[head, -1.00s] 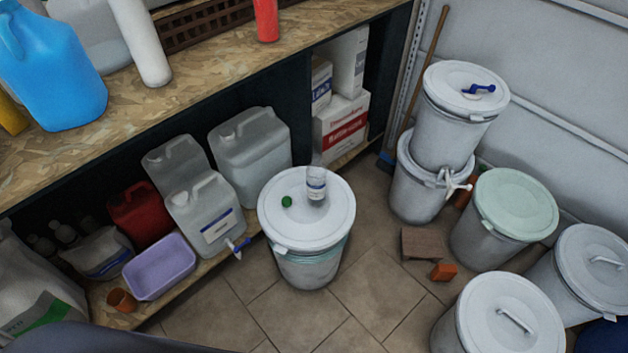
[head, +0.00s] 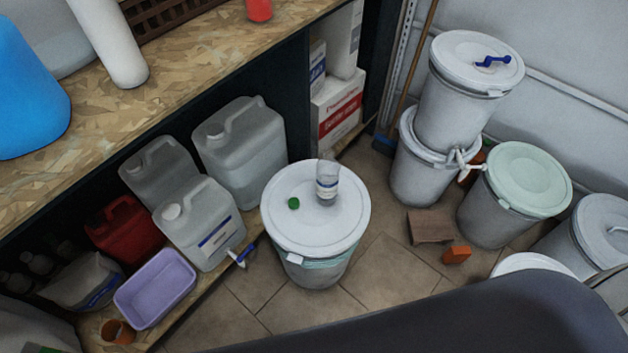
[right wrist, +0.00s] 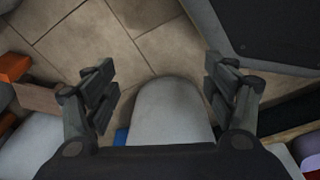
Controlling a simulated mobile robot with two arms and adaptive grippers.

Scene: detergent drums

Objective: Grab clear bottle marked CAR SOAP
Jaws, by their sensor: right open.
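A small clear bottle (head: 327,180) with a white and blue label stands upright on the white lid of a drum (head: 314,232) in the middle of the head view. Its label is too small to read. I cannot make out the bottle in that view. My left gripper is not in view.
A wooden shelf (head: 190,60) runs along the left. Under it stand clear jerrycans (head: 240,150), a red can (head: 125,232) and a purple tub (head: 155,288). Stacked drums (head: 470,80) and a green-lidded drum (head: 520,180) stand right. Tiled floor (head: 370,290) is open between.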

